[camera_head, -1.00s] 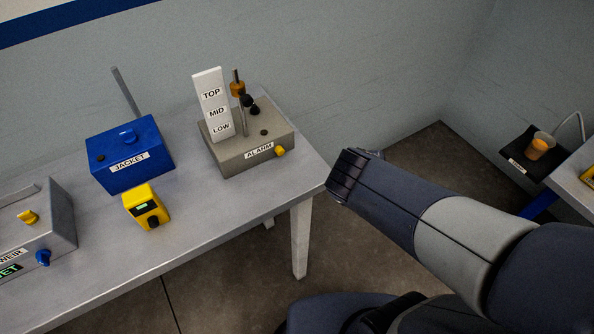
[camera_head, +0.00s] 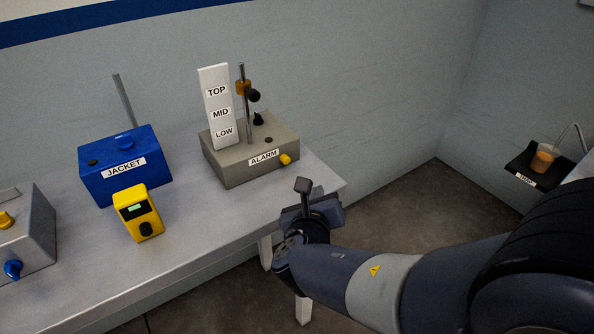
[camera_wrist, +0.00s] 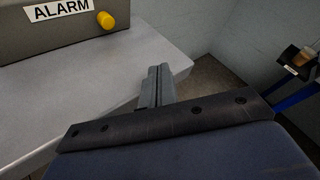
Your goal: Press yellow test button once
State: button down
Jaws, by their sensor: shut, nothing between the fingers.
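The yellow button (camera_head: 286,159) sticks out of the front right of the grey ALARM box (camera_head: 222,169). In the wrist view the button (camera_wrist: 106,20) shows at the upper left, on the face of the box (camera_wrist: 20,50) beside its ALARM label. My gripper (camera_head: 304,185) is shut and empty. It stands in front of the button and a little to its right, near the table's right end, apart from the button. In the wrist view the closed fingers (camera_wrist: 158,86) point ahead over the table edge, right of and below the button.
The grey table (camera_head: 204,225) also bears a blue JACKET box (camera_head: 100,184), a yellow handheld meter (camera_head: 130,226) and a grey box with knobs (camera_head: 38,240) at the left. A white TOP/MID/LOW plate (camera_head: 210,75) and a post (camera_head: 249,120) rise from the ALARM box. A TRAP shelf (camera_head: 520,168) with a cup (camera_head: 544,158) is at the right.

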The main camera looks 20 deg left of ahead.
aim_at(293, 183)
jog(key=shift+w+a, duration=0.15)
jog(key=shift+w+a+p, duration=0.4)
jog(key=shift+w+a, duration=1)
jog(key=shift+a, duration=0.25)
jog(key=shift+w+a+p, duration=0.35)
jog(key=shift+w+a, duration=1)
jog(key=shift+a, duration=0.25)
jog(key=shift+w+a, duration=0.1)
jog(key=shift+w+a, duration=0.15)
jog(key=shift+a, duration=0.05)
jog(key=shift+w+a, duration=0.35)
dwell(0.7)
dwell(0.3)
jog(key=shift+s+d, duration=0.6)
jog(key=shift+d, duration=0.05)
jog(key=shift+s+d+b, duration=0.55)
jog(key=shift+s+d, duration=1.1)
jog(key=shift+d, duration=0.3)
